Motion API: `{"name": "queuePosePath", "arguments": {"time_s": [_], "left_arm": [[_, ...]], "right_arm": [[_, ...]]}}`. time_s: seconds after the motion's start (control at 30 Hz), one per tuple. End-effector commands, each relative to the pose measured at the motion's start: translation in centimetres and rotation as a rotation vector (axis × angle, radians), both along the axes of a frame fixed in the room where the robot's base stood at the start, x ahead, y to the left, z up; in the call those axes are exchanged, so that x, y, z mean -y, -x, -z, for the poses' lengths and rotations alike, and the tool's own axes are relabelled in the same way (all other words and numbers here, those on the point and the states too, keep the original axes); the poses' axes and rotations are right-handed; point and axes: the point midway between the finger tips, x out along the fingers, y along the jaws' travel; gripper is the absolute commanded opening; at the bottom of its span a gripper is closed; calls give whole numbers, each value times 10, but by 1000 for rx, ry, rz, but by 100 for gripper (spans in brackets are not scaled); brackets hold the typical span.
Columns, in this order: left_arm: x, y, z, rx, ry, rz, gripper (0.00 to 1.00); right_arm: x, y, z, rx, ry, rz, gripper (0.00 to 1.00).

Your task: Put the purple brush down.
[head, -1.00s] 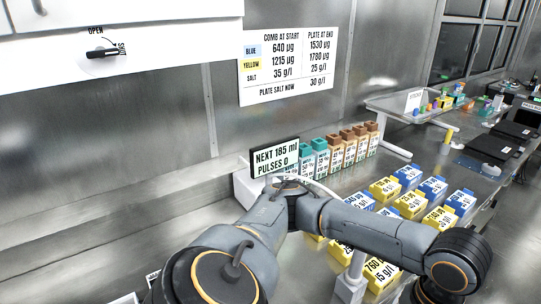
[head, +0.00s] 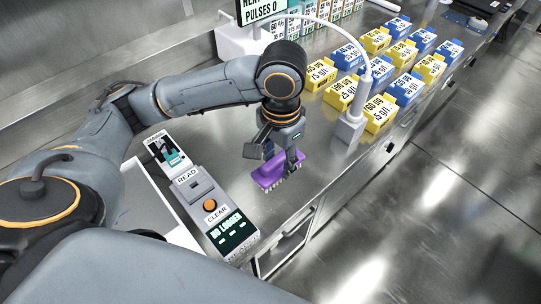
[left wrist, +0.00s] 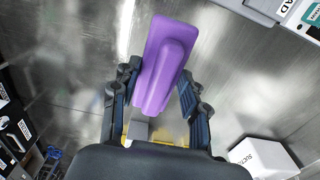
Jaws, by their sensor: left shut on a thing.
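The purple brush (head: 269,172) is in my left gripper (head: 281,158), near the middle of the head view. Its pale bristles point down, close over the bare steel bench; I cannot tell whether they touch it. In the left wrist view the smooth purple back of the brush (left wrist: 166,55) lies between the two fingers of the left gripper (left wrist: 158,88), which is shut on it. My right gripper is not in view.
A reader unit (head: 203,192) with an orange button stands left of the brush. A white stand (head: 349,130) with a curved tube and several yellow and blue boxes (head: 342,94) stand to the right. Bare bench (head: 318,152) surrounds the brush; the front edge is near.

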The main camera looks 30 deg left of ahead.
Motion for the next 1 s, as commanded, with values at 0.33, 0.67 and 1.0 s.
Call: {"name": "queuePosePath", "arguments": {"time_s": [0.33,0.67,1.0], "left_arm": [[-45,-62,50,-4,-3,-5,7],[-58,-83,79,-2,-2,-3,7],[-61,-86,114,0,0,0,7]], "right_arm": [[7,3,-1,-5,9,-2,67],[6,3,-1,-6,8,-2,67],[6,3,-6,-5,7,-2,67]]}}
